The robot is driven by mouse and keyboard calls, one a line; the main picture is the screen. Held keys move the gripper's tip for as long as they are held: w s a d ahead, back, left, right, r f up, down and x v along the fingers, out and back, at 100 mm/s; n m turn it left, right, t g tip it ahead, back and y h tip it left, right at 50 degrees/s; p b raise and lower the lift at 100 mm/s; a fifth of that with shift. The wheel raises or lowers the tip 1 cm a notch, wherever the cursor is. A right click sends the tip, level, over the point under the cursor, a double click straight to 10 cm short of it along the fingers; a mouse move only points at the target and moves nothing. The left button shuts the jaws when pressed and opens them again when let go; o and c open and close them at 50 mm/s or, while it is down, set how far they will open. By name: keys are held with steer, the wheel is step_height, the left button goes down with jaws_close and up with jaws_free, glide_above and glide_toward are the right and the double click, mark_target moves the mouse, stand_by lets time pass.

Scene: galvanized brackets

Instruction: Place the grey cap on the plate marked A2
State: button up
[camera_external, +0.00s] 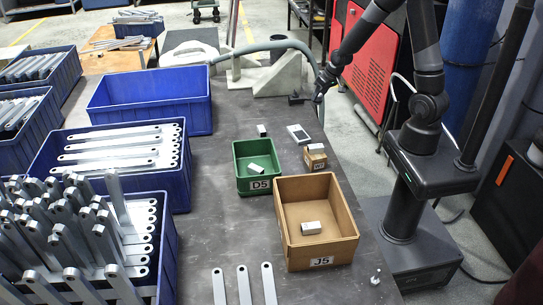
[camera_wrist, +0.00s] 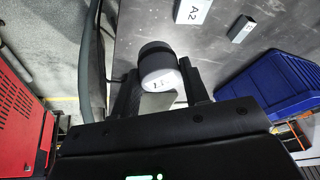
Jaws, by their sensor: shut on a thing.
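My gripper (camera_external: 312,98) is at the far end of the dark table, above its surface. In the wrist view my gripper (camera_wrist: 160,80) is shut on a pale grey rounded piece with a dark far end, which I take as the grey cap (camera_wrist: 158,72). The cap cannot be made out clearly in the external view. The pale plate marked A2 (camera_wrist: 193,10) lies flat at the top of the wrist view, partly cut off and apart from the cap. In the external view the plate (camera_external: 299,134) lies below and nearer the camera than my gripper, with nothing on it.
A small grey block (camera_wrist: 241,29) lies near the plate. A green bin D5 (camera_external: 258,168), a brown bin J5 (camera_external: 317,222) and a small brown box (camera_external: 316,161) each hold a block. Blue bins (camera_external: 150,101) line the left. A grey angled fixture (camera_external: 270,76) stands behind.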

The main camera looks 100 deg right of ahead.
steer(key=shift+s+a+f, duration=0.1)
steer(key=shift+s, duration=0.45)
glide_toward(296, 132)
steer(key=shift+w+d+f, duration=0.15)
steer(key=shift+w+d, duration=0.45)
steer(key=shift+w, duration=0.15)
steer(key=shift+f, duration=1.95)
steer(key=shift+f, duration=0.15)
steer(key=o, duration=1)
